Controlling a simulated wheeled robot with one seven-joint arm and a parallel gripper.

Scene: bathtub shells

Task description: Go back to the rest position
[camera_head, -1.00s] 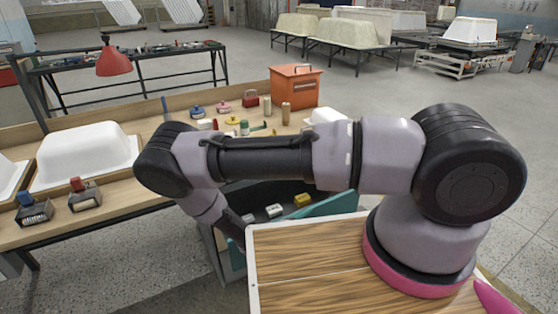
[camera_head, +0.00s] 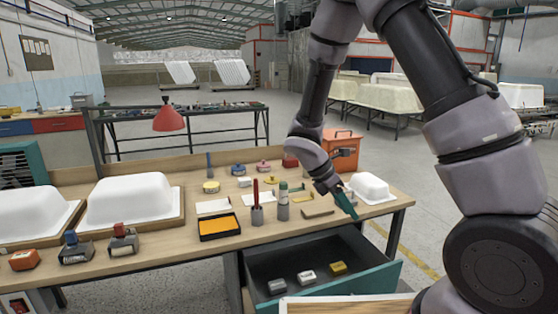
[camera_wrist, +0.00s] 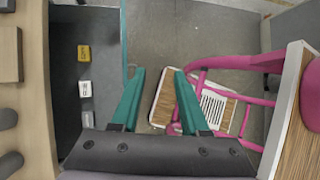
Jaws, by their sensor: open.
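My gripper (camera_head: 345,203) is at the end of my raised arm, over the right front part of the workbench (camera_head: 170,262), beside the small white shell (camera_head: 371,188). In the wrist view its two teal fingers (camera_wrist: 155,88) are spread apart with nothing between them. The wrist view looks down past the open drawer toward the floor. No rest position is marked in these frames.
The open drawer (camera_head: 385,277) juts from the bench below my gripper, holding a yellow block (camera_head: 338,268), a white block (camera_head: 307,277) and a grey block (camera_head: 277,286). Two large white shells (camera_head: 130,200) stand left. A red lamp (camera_head: 168,118) and an orange box (camera_head: 343,150) stand behind.

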